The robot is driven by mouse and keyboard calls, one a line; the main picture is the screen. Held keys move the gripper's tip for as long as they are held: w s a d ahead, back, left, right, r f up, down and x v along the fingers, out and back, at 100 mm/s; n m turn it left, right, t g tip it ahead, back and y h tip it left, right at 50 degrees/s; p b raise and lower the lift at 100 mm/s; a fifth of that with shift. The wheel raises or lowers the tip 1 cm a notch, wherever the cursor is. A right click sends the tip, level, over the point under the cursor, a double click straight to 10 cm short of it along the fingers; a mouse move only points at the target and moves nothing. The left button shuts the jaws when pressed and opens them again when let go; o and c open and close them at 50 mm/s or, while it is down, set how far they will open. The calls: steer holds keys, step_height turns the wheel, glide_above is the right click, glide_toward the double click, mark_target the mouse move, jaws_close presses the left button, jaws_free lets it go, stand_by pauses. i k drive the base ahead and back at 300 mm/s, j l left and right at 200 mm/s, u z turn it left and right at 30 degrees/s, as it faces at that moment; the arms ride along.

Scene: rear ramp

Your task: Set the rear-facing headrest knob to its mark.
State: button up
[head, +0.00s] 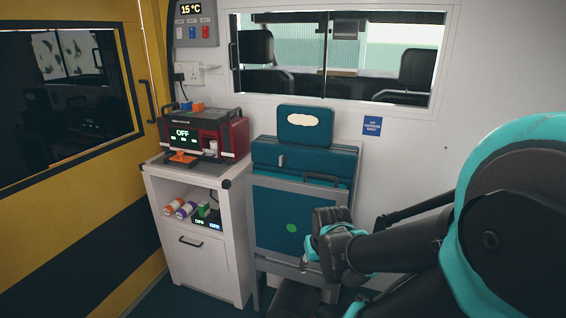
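A folded teal seat (262,205) stands against the white wall. Its headrest (292,133) is on top and bears a pale oval patch (303,119). I cannot make out a headrest knob or its mark for certain. A small grey peg (282,160) sticks out below the headrest. A green round spot (291,228) is on the seat's lower panel. My gripper (311,250) is in front of the seat's lower right side, below the headrest. Its fingers are small and partly hidden by its own body, so I cannot tell whether they are open.
A white cabinet (205,248) stands left of the seat, with a red device (236,137) reading OFF on top. Bottles (186,209) lie on its shelf. A yellow door (75,240) is at the left. A blue sign (372,125) is on the wall under the window.

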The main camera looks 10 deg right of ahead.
mark_target(282, 158)
steer(key=i+j+z, duration=0.4)
steer(key=j, duration=0.25)
steer(key=i+j+z, duration=0.2)
steer(key=j, duration=0.2)
steer(key=i+j+z, duration=0.2)
steer(key=j, duration=0.2)
steer(key=j+z, duration=0.15)
steer(key=j, duration=0.25)
steer(key=k+l, duration=0.25)
steer(key=l, duration=0.2)
steer(key=k+l, duration=0.3)
steer(key=l, duration=0.15)
steer(key=k+l, duration=0.25)
steer(key=l, duration=0.2)
